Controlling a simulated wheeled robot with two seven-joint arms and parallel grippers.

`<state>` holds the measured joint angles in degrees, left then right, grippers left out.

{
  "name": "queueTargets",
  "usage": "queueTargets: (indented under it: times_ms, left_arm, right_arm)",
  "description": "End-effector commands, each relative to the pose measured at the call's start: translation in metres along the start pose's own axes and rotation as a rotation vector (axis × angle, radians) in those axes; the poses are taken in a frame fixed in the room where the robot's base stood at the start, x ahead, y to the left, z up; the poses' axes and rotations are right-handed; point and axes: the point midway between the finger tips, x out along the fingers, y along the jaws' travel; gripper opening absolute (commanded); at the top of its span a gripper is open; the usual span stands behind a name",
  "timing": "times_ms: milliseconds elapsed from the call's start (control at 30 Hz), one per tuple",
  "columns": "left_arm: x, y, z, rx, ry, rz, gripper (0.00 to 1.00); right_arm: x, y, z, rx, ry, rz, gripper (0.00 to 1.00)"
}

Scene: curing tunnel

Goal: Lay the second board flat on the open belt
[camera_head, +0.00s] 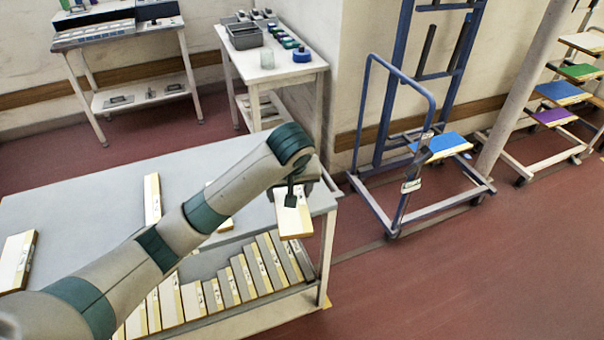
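My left arm reaches in from the lower left, and its gripper (291,198) is over the right end of the grey table (100,190). The gripper appears shut on a white board with a yellowish edge (294,222). This board overlaps the table's right end in the picture and looks tilted. Other similar boards lie on the table: one at the left (17,260), one near the middle (152,198), and one mostly hidden behind my arm (223,222). I cannot make out a belt in this view. My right gripper is not in view.
Several boards stand in a row on the table's lower shelf (225,288). A blue wheeled frame (398,215) holds a blue board (440,146). A rack with coloured boards (560,90) stands at the far right, past a pale post (515,95). The red floor (450,280) at lower right is clear.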

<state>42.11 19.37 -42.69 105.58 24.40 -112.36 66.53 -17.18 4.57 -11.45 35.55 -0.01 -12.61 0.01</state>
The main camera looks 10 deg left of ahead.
Motion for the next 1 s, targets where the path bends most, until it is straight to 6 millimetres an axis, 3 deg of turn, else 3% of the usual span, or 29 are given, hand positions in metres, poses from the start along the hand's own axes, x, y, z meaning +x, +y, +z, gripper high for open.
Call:
queueTargets:
  times_ms: [33,200,400,567,1000]
  left_arm:
    - [0.007,-0.015,0.015,0.041,-0.001,0.015,0.36]
    - [0.01,-0.054,0.059,0.189,0.002,0.072,0.36]
    - [0.004,-0.082,0.096,0.321,0.006,0.119,0.36]
    - [0.001,-0.089,0.107,0.361,0.008,0.133,0.36]
    - [-0.002,-0.089,0.105,0.362,0.009,0.134,0.36]
  right_arm:
    - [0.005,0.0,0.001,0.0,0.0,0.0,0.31]
    - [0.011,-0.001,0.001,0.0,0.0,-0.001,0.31]
    - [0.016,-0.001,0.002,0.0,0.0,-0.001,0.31]
    - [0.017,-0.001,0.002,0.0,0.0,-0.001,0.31]
    - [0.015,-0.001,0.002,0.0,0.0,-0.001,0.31]
